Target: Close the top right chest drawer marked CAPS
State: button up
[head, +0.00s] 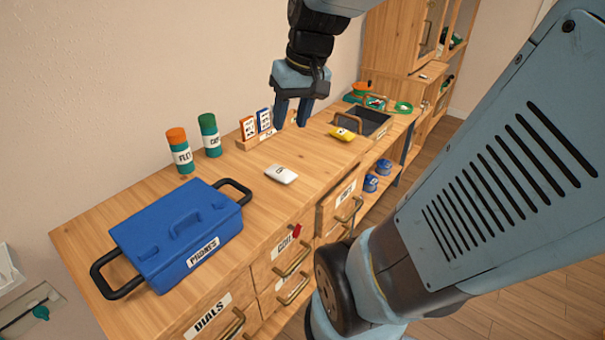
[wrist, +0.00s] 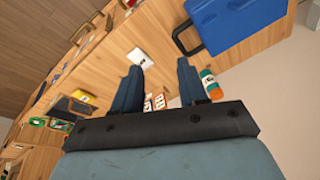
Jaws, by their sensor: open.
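The chest's top right drawer (head: 345,193) is at the front edge of the wooden chest top, with a white label too small to read for certain and a brass handle (head: 348,211). Its front seems to stand slightly proud of the neighbouring drawer; how far is hard to tell. My gripper (head: 291,122) is open and empty, pointing down above the back of the chest top, apart from the drawer. In the wrist view my gripper's two fingers (wrist: 158,68) are spread with nothing between them. Drawer fronts with handles show at that view's upper left.
Orange-capped and green canisters (head: 210,135) stand near the wall, beside a card rack (head: 257,132). A white block (head: 281,174) and a yellow block (head: 342,134) lie on top. A dark tray (head: 365,122) is farther right.

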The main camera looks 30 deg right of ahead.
jog(key=w+d+f+m+g+y, duration=0.2)
jog(key=w+d+f+y, duration=0.3)
jog(key=w+d+f, duration=0.5)
jog(key=m+t+y, duration=0.4)
jog(key=m+t, duration=0.2)
jog(key=t, duration=0.2)
send_over(353, 214)
jog(key=s, duration=0.3)
notch_tip(353, 214, down, 26)
jog(key=f, duration=0.1)
jog(key=s+d+f+m+t+h, duration=0.2)
jog(key=s+d+f+t, duration=0.15)
jog(key=f, duration=0.45)
jog(key=s+d+f+m+t+h, duration=0.2)
jog(key=s+f+m+h, duration=0.15)
jog(key=f, duration=0.45)
jog(key=shift+n+y, duration=0.35)
jog(key=shift+y, duration=0.1)
jog(key=x, duration=1.2)
jog(key=shift+a, duration=0.15)
jog(key=shift+f, duration=0.1)
grip_shut()
